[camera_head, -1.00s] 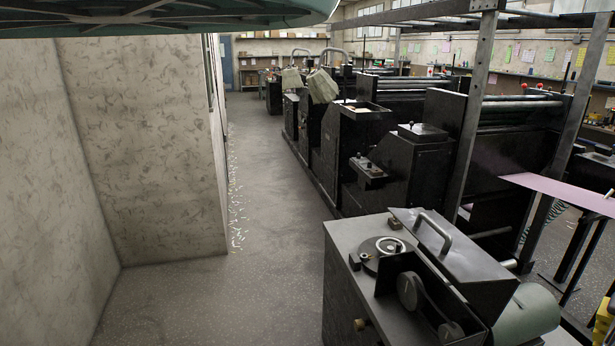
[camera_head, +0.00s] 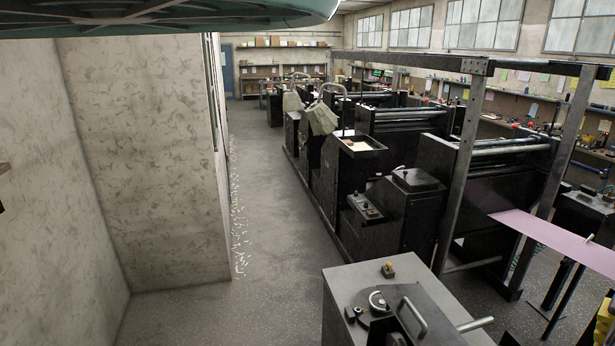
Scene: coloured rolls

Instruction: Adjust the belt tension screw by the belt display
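A grey-topped cabinet (camera_head: 345,285) stands at the bottom right, cut off by the lower edge. On its top are a round dial (camera_head: 377,301) and a raised plate with a curved metal handle (camera_head: 413,318). Two small dark knobs (camera_head: 354,313) are left of the dial. The belt and pulleys are out of view now. I cannot make out a belt tension screw or a belt display. My gripper is not in view.
A row of black printing machines (camera_head: 405,200) runs back along the right of a grey floor aisle (camera_head: 270,190). A mottled wall (camera_head: 140,150) bounds the left. A steel frame (camera_head: 462,160) and a pink sheet (camera_head: 555,238) stand at the right. The aisle is mostly clear.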

